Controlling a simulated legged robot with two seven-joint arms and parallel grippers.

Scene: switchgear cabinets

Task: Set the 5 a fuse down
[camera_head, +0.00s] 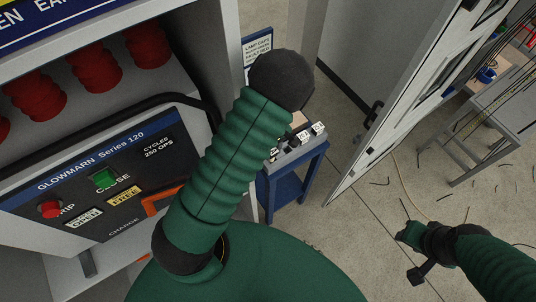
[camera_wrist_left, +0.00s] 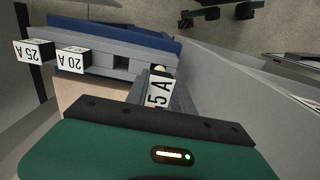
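The 5 A fuse (camera_wrist_left: 160,90), with a white label, sits at the fingers of my left gripper (camera_wrist_left: 162,84), which appear shut on it. It is close to a grey fuse tray (camera_wrist_left: 100,58); I cannot tell whether it touches the tray. In the head view my left gripper (camera_head: 273,153) is mostly hidden behind my green forearm, at the left end of the tray (camera_head: 300,147). My right gripper (camera_head: 416,274) is low at the right, away from the tray; its fingers are too small to read.
The 25 A fuse (camera_wrist_left: 35,51) and 20 A fuse (camera_wrist_left: 73,60) stand in the tray, with an open slot beside them. A blue stand (camera_head: 294,184) carries the tray. A switchgear cabinet (camera_head: 110,180) is at left and an open cabinet door (camera_head: 420,85) at right.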

